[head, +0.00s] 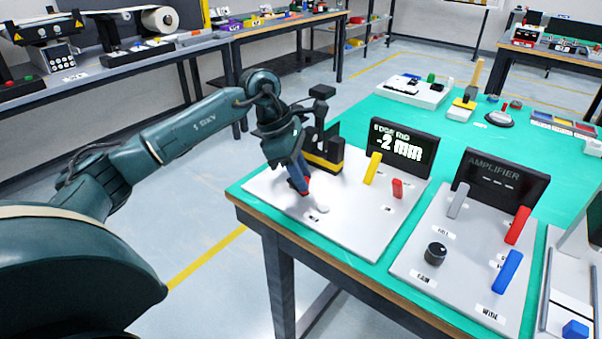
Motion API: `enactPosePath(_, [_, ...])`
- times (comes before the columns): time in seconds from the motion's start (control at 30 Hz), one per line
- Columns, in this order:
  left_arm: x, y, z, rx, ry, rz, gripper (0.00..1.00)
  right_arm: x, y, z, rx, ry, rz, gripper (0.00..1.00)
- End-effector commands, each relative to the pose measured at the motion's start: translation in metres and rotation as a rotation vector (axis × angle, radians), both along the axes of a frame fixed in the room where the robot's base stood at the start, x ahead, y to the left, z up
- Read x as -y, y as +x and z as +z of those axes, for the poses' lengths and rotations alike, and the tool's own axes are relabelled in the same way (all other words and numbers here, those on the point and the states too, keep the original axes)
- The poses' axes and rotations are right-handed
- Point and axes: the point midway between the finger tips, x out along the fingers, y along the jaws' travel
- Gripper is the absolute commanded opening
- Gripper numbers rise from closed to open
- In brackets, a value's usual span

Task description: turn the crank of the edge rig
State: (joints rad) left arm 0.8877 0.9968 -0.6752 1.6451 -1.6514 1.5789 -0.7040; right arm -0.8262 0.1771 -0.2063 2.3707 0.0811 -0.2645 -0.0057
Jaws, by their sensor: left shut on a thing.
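The edge rig (350,231) is a white panel at the near left corner of the green table. Its black display (401,148) is headed EDGE RIG and reads -2 mm. My left gripper (303,187) points down over the panel's left part, shut on the crank there. The crank is mostly hidden by the gripper; a small pale round piece (322,209) shows beside the fingertips. A black and yellow block (324,156) stands just behind the gripper. My right gripper is out of view.
An amplifier panel (409,262) with grey, red and blue levers and a black knob (436,253) stands close on the right. More devices are at the back of the green table (440,125). The floor to the left is clear.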

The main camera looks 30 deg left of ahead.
Motion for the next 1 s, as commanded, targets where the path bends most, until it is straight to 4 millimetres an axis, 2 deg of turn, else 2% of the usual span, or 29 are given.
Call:
enactPosePath(0.37, [0.001,0.003,0.001,0.001,0.001,0.075,0.00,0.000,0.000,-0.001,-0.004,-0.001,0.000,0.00])
enactPosePath(1.0, [0.005,0.024,0.001,0.002,0.000,0.589,0.00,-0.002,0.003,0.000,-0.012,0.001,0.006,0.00])
